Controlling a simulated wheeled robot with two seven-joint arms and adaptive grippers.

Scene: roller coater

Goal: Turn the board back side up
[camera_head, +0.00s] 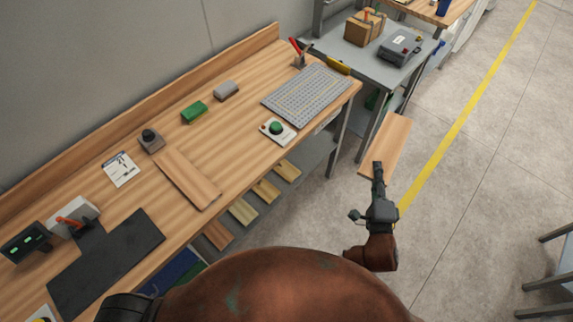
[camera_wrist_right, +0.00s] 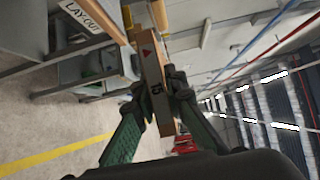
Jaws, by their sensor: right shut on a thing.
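A light wooden board (camera_head: 391,142) is held out over the floor, to the right of the workbench. My right gripper (camera_head: 378,169) is shut on its near end. In the right wrist view, the board (camera_wrist_right: 152,72) sits between the two fingers of my right gripper (camera_wrist_right: 159,92). The face or edge toward this camera carries a red triangle and a small black mark. I cannot tell which side is the back. My left gripper is not in view.
The workbench (camera_head: 225,130) carries another wooden board (camera_head: 180,181), a grey perforated plate (camera_head: 306,93), a green-button box (camera_head: 277,130) and a dark mat (camera_head: 105,265). A grey side table (camera_head: 345,55) stands beyond the held board.

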